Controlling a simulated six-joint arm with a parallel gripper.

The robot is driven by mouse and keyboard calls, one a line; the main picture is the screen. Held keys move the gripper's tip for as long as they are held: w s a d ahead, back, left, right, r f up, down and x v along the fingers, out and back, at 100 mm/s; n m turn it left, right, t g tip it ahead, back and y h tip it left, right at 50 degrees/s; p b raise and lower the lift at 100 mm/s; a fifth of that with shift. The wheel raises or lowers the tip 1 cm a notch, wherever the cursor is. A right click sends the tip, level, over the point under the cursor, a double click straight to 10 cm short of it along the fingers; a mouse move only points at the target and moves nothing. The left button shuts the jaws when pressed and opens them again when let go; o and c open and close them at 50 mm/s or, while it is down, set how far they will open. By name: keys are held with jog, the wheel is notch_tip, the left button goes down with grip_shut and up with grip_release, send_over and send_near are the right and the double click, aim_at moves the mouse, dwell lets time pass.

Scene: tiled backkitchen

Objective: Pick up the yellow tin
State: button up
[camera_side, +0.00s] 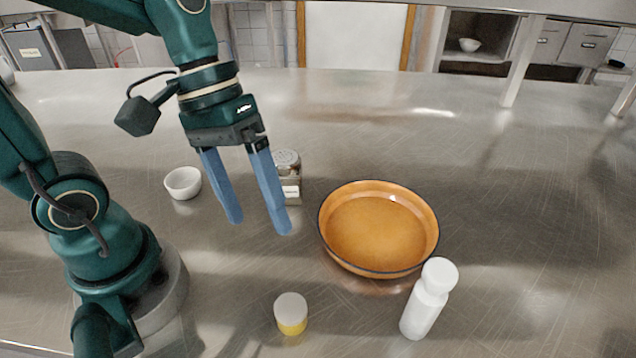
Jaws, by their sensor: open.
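The yellow tin (292,325) stands upright on the metal counter near the front of the side view. It is small and round, with a pale grey-white top and a yellow lower side. My gripper (258,229) is open and points down, with two blue fingers and nothing between them. It is in the air, higher in the picture than the tin and apart from it. The tin is in full view.
A large orange dish (378,228) lies right of my gripper. A white bottle (428,298) stands right of the tin. A shaker (288,170) is partly hidden behind a finger. A small white bowl (183,183) is at left. The counter's right side is clear.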

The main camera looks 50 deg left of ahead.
aim_at(287, 294)
jog(key=d+f+n+g+h, duration=0.1)
jog(key=f+n+h, duration=0.1)
jog(key=f+n, duration=0.1)
jog(key=w+d+f+n+g+h, duration=0.1)
jog(key=f+n+g+h, duration=0.1)
jog(key=f+n+h, duration=0.1)
jog(key=d+f+n+g+h, duration=0.1)
jog(key=f+n+g+h, duration=0.1)
jog(key=f+n, duration=0.1)
jog(key=shift+w+f+h, duration=0.3)
jog(key=shift+f, duration=0.2)
jog(key=shift+s+f+n+h, duration=0.3)
jog(key=shift+s+f+n, duration=0.1)
jog(key=shift+f, duration=0.1)
jog(key=shift+x, duration=2.65)
jog(key=shift+s, duration=0.1)
grip_shut()
jog(key=shift+r, duration=0.15)
